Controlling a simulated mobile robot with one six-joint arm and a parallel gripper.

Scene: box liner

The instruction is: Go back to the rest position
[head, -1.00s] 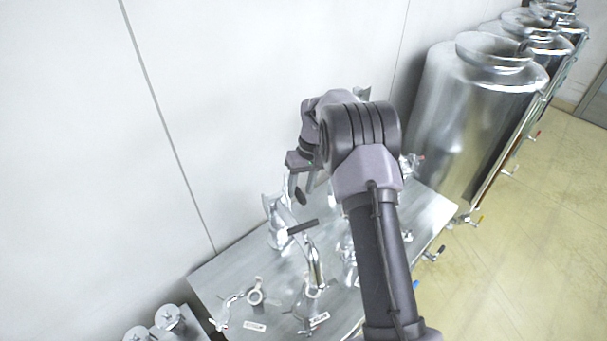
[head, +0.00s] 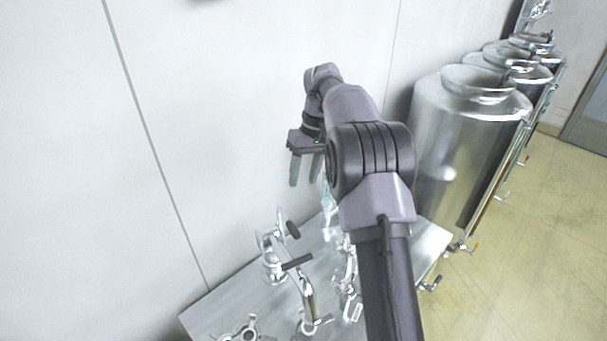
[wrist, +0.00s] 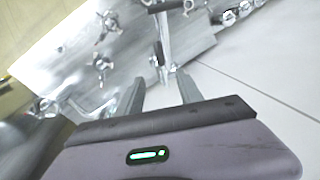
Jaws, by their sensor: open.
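My gripper (head: 306,168) is open and empty in the head view, with its two fingers pointing down in front of the white wall. It is held above the back of the metal table (head: 222,304). In the wrist view the two fingers of my gripper (wrist: 158,92) stand apart with nothing between them. Beyond them a shiny metal fitting with a dark handle (wrist: 163,38) rises from the table. The same kind of fitting (head: 272,262) shows below the gripper in the head view, apart from the fingers.
Several chrome valve fittings (head: 309,318) stand on the table. Large steel tanks (head: 462,140) line up at the right, close behind my arm. A white wall (head: 230,90) is behind the table. The yellowish floor (head: 520,260) at the right looks clear.

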